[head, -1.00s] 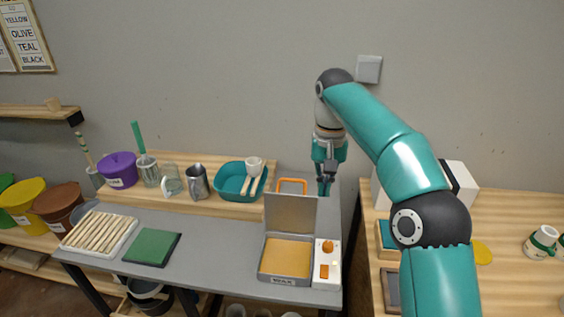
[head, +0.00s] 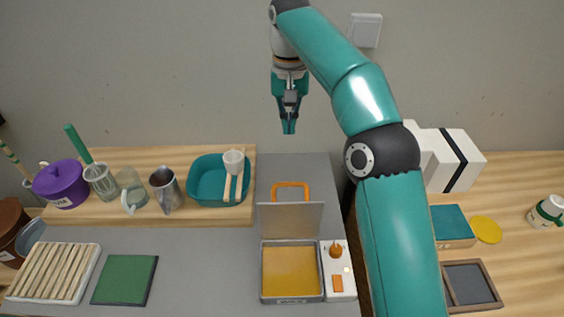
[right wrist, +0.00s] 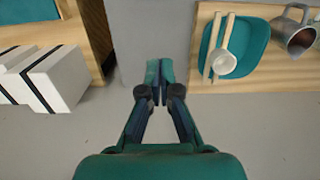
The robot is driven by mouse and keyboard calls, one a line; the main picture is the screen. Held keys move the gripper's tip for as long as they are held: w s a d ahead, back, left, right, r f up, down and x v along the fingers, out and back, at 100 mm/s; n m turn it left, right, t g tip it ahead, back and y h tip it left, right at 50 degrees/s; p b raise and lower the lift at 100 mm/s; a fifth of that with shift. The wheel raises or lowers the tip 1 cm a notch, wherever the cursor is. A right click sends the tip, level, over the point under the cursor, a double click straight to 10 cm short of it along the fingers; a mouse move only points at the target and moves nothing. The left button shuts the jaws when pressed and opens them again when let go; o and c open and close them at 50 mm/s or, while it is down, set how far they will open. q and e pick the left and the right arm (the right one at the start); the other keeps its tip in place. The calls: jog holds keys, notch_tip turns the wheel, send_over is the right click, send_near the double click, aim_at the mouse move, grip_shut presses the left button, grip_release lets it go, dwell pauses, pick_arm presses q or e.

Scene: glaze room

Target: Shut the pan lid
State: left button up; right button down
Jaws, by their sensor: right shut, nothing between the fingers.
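The pan (head: 291,298) is a grey square box with amber contents, near the front of the grey table in the head view. Its grey lid (head: 290,220) stands open, roughly upright, at the pan's back edge. An orange handle (head: 290,185) shows just above and behind the lid. My right gripper (head: 289,130) is shut and empty, pointing down above and behind the lid, apart from it. In the right wrist view its fingertips (right wrist: 160,66) are together over the grey surface. The pan and lid are not seen there. My left gripper is not in view.
A white panel (head: 347,289) with an orange knob adjoins the pan's right side. A green slab (head: 125,280) and a slatted white tray (head: 52,272) lie left. A teal basin (head: 208,181) stands on the wooden shelf behind. White boxes (head: 452,160) stand right.

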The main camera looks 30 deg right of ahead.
jog(key=s+a+f+b, duration=0.1)
jog(key=s+f+b, duration=0.3)
jog(key=f, duration=0.6)
jog(key=shift+a, duration=0.4)
jog(key=shift+f, duration=0.1)
